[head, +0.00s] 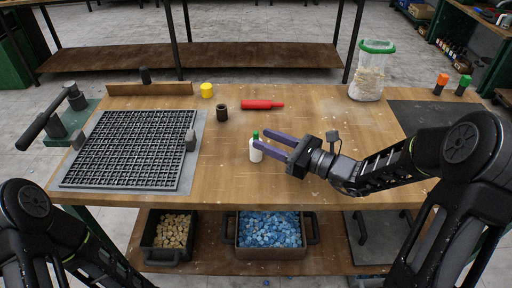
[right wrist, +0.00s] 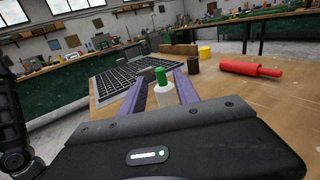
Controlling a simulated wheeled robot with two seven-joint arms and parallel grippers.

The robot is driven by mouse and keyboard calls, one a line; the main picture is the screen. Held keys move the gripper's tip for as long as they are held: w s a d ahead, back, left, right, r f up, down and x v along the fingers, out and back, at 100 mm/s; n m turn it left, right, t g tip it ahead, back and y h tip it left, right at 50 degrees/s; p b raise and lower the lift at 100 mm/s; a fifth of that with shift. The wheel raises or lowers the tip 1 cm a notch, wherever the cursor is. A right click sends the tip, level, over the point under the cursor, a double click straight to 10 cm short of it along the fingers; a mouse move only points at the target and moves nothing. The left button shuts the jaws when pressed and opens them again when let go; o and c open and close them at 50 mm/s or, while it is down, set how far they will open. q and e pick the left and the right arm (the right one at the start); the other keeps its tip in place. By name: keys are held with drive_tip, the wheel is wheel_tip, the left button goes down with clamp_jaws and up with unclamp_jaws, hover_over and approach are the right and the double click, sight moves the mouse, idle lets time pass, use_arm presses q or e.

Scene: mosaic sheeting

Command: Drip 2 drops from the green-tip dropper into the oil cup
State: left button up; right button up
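A small white bottle with a green tip (head: 256,153), which looks like the green-tip dropper, stands upright near the middle of the table. My right gripper (head: 260,138) has its two purple fingers apart, with the bottle at the fingertips. In the right wrist view the bottle (right wrist: 163,92) shows between the spread fingers, closer to the right-hand one; I see no clear grip on it. A dark brown cup (head: 222,114), possibly the oil cup, stands behind and left of the bottle. My left gripper is out of view; only its arm shows at lower left.
A black grid (head: 130,148) on a grey sheet fills the table's left. A red rolling pin-like tool (head: 262,104) and yellow cup (head: 207,90) lie behind. A green-lidded jar (head: 371,72) and orange-topped (head: 441,82) and green-topped (head: 463,84) bottles stand at right.

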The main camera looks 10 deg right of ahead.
sight(255, 135)
drive_tip(key=x, duration=0.4)
drive_tip(key=shift+w, duration=0.2)
idle(0.3)
clamp_jaws()
idle(0.4)
